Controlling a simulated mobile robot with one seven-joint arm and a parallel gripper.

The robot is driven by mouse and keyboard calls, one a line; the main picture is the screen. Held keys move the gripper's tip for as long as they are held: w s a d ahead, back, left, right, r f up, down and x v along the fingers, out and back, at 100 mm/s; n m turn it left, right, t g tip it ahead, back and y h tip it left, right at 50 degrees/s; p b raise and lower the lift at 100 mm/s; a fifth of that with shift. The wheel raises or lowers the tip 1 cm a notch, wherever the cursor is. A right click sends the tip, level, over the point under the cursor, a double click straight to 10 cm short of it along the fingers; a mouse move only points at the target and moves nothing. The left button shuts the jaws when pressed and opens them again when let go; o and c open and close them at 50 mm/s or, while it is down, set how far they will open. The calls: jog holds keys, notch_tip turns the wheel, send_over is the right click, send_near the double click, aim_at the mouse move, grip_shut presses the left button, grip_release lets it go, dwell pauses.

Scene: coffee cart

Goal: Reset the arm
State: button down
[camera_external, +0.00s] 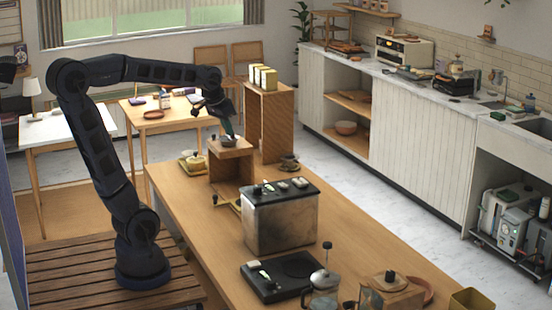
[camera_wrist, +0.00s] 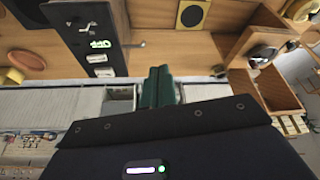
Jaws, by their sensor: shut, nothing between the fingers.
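My dark arm rises from its base on a slatted wooden platform and reaches over the wooden counter (camera_external: 185,215). My gripper (camera_external: 229,131) points down above a small wooden stand (camera_external: 231,151), close to a small grey item (camera_external: 228,141) on its top. I cannot tell from the external view whether the fingertips touch that item. In the wrist view the two green fingers (camera_wrist: 158,72) are together with nothing seen between them. The wrist view is tilted and shows part of my dark gripper housing at the bottom.
A yellow item (camera_external: 192,164) lies left of the stand.

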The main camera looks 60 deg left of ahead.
jog(key=s+d+f+m+h, duration=0.1)
jog(key=s+d+f+m, duration=0.2)
jog(key=s+d, duration=0.8)
notch_tip(320, 180, down, 3)
jog(key=s, duration=0.2)
jog(key=shift+s+d+r, duration=0.15)
jog(key=shift+s+d, duration=0.2)
jog(key=shift+s, duration=0.05)
jog(key=shift+w+r, duration=0.1)
dwell(1.7)
